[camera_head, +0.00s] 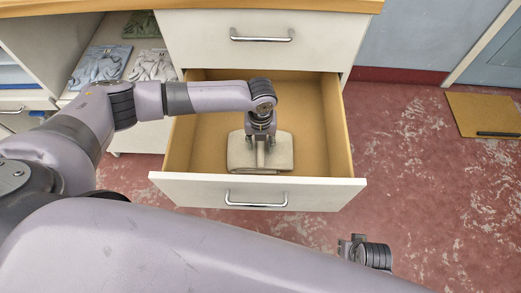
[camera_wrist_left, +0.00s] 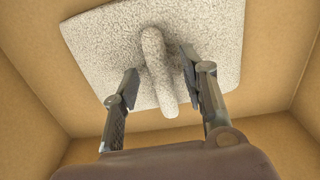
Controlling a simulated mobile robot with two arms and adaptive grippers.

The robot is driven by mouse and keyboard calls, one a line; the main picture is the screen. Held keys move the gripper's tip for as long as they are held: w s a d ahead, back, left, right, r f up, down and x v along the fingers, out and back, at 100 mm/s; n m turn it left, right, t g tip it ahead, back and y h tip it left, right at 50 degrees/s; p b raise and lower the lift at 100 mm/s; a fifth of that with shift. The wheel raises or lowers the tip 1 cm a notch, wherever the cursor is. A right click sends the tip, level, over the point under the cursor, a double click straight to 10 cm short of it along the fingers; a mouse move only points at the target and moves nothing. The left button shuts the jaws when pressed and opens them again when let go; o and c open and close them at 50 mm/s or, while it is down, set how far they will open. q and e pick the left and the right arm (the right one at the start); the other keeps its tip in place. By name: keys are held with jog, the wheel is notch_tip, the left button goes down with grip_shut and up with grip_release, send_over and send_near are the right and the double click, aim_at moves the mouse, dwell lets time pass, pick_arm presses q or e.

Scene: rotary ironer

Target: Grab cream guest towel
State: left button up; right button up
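The cream guest towel (camera_head: 241,152) lies in the open drawer, near its front panel. In the left wrist view the towel (camera_wrist_left: 95,40) is a pale, speckled sheet with a raised roll or fold (camera_wrist_left: 155,65) running toward me. My left gripper (camera_head: 260,153) reaches down into the drawer over the towel. In the left wrist view its fingers (camera_wrist_left: 158,88) are apart, one on each side of the raised fold, with gaps visible, so it is open. My right gripper (camera_head: 350,246) is partly visible outside the drawer at lower right; its fingers are mostly hidden.
The open drawer (camera_head: 340,125) has wooden walls around my left gripper and a white front (camera_head: 325,192). A closed drawer (camera_head: 200,38) sits above. The red floor (camera_head: 430,190) at right is largely clear.

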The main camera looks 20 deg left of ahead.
pick_arm(q)
grip_shut()
dwell(0.6)
dwell(0.3)
